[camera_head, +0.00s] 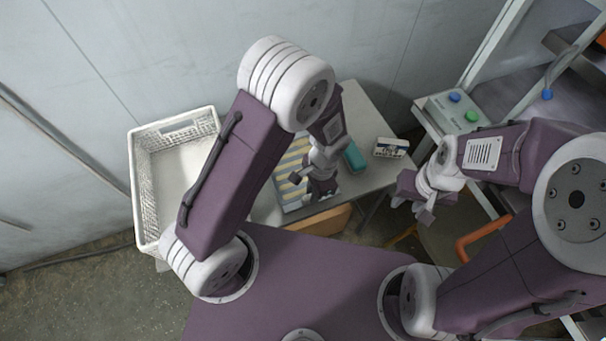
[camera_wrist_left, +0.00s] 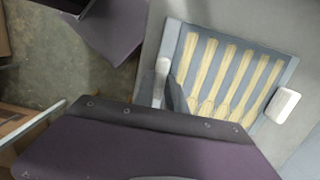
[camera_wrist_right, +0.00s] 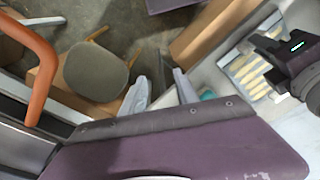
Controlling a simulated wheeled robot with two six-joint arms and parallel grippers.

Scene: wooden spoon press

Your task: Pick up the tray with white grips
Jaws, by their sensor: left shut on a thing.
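The tray (camera_wrist_left: 290,68) is blue-grey, with several pale wooden spoons lying side by side and a white grip on each of two opposite sides. In the head view the tray (camera_head: 286,202) lies on the table, partly hidden by my left arm. My left gripper (camera_wrist_left: 164,92) is shut on the left white grip (camera_wrist_left: 162,66) of the tray in the left wrist view. The other white grip (camera_wrist_left: 283,105) is free. My right gripper (camera_head: 422,208) is open and empty, right of the table and apart from the tray. Its fingers (camera_wrist_right: 160,92) show spread in the right wrist view.
A white plastic basket (camera_head: 145,195) stands left of the table (camera_head: 362,107). A teal object (camera_head: 355,158) and a small white box (camera_head: 391,147) lie right of the tray. A control panel with coloured buttons (camera_head: 455,108) is at upper right. A stool (camera_wrist_right: 95,72) stands below.

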